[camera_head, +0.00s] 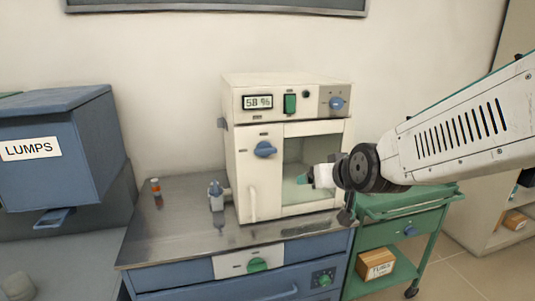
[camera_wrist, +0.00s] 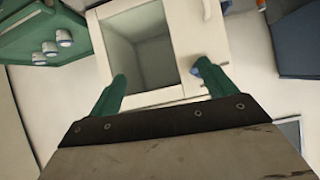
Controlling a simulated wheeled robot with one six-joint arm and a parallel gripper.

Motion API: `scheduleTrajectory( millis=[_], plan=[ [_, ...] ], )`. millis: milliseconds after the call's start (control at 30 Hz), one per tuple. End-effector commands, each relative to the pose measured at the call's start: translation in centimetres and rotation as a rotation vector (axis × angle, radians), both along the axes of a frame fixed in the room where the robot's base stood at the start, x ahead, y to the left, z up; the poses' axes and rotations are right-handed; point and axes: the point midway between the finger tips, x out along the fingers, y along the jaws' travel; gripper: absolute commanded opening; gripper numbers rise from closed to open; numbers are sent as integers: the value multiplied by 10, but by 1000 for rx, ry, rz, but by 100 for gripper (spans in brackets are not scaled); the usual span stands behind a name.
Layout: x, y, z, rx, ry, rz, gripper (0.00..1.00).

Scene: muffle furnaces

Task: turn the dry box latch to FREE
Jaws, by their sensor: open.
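The dry box (camera_head: 300,84) is a cream cabinet with a 58 % display, standing on a metal-topped bench. Its blue latch (camera_head: 265,149) lies roughly level at the upper left of the front, above a pale upright handle (camera_head: 252,203). The small label by the latch is unreadable. My gripper (camera_head: 304,179) is in front of the window, to the right of and below the latch. The wrist view is turned over; there my gripper (camera_wrist: 163,75) has its green fingers wide apart with nothing between them. The latch (camera_wrist: 198,69) shows beside the right fingertip, partly hidden; contact cannot be told.
A green switch (camera_head: 290,103) and blue knob (camera_head: 337,103) sit on the box's top panel. A grey-blue bottle (camera_head: 216,196) and a small orange-capped vial (camera_head: 155,187) stand left of the box. A blue LUMPS bin (camera_head: 70,150) is further left, a green cart (camera_head: 400,238) right.

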Motion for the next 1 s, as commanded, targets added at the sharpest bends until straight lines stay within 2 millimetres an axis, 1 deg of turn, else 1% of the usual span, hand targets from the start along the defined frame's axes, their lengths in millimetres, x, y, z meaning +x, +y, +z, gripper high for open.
scheduleTrajectory(
  millis=[33,100,200,300,400,567,667,900,1000],
  plan=[
    [19,23,-6,14,-70,25,84],
    [41,48,-6,38,-187,31,84],
    [63,76,-7,63,-333,32,84],
    [73,97,-7,82,-444,30,84],
    [77,109,-7,95,-518,26,84],
    [85,117,-6,102,-565,22,84],
    [97,120,-6,102,-567,21,84],
    [134,131,-6,102,-567,22,84],
    [146,134,-6,102,-566,21,84]
  ],
)
